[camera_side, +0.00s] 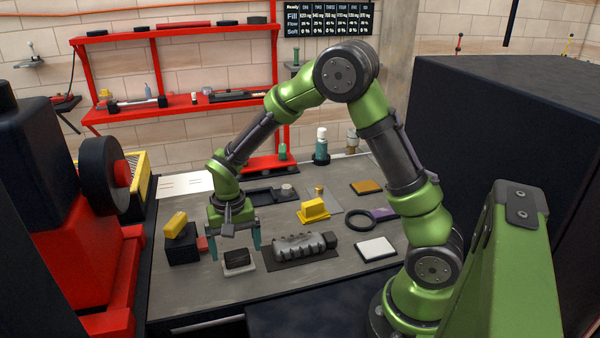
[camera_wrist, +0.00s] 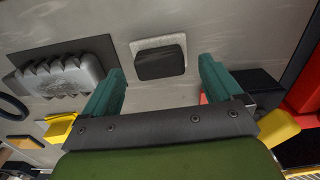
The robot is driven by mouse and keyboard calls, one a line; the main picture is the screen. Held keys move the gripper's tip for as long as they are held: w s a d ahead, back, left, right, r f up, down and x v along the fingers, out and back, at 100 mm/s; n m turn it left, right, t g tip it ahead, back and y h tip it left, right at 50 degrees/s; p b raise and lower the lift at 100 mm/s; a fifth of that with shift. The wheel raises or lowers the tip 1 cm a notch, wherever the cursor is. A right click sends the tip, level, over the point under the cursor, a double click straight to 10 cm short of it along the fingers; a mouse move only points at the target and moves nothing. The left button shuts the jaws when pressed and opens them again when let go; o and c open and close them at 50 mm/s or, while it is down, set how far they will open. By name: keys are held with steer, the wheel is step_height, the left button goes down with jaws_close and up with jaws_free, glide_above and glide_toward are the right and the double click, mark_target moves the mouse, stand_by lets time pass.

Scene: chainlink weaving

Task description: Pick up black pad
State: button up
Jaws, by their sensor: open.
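The black pad (camera_side: 237,259) lies on a light grey square plate (camera_side: 240,269) on the bench, below my gripper. In the wrist view the black pad (camera_wrist: 160,62) sits on its pale plate (camera_wrist: 158,43), in line with the gap between the fingers and beyond their tips. My gripper (camera_side: 235,252) is open and empty, with teal fingers wide apart. Its fingers (camera_wrist: 163,78) also show in the wrist view, one either side of the gap. In the side view they stand left and right of the pad; I see no contact.
A grey ribbed metal part (camera_side: 304,246) on a dark mat is close to the right. A black block (camera_side: 183,246) with a yellow piece (camera_side: 175,223) on it stands close to the left. A yellow block (camera_side: 313,209), a magnifier (camera_side: 362,221) and a white tile (camera_side: 376,249) lie farther right.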

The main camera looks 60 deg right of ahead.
steer(key=shift+f, duration=1.4)
steer(key=c, duration=1.1)
steer(key=shift+o, duration=0.2)
steer(key=shift+r, duration=0.9)
steer(key=shift+s+r, duration=0.2)
steer(key=shift+r, duration=0.3)
steer(key=shift+s+r, duration=0.15)
steer(key=shift+r, duration=0.35)
steer(key=s+r, duration=0.1)
steer(key=s, duration=1.4)
steer(key=shift+s+d, duration=0.15)
steer(key=shift+d, duration=0.15)
steer(key=shift+r, duration=0.1)
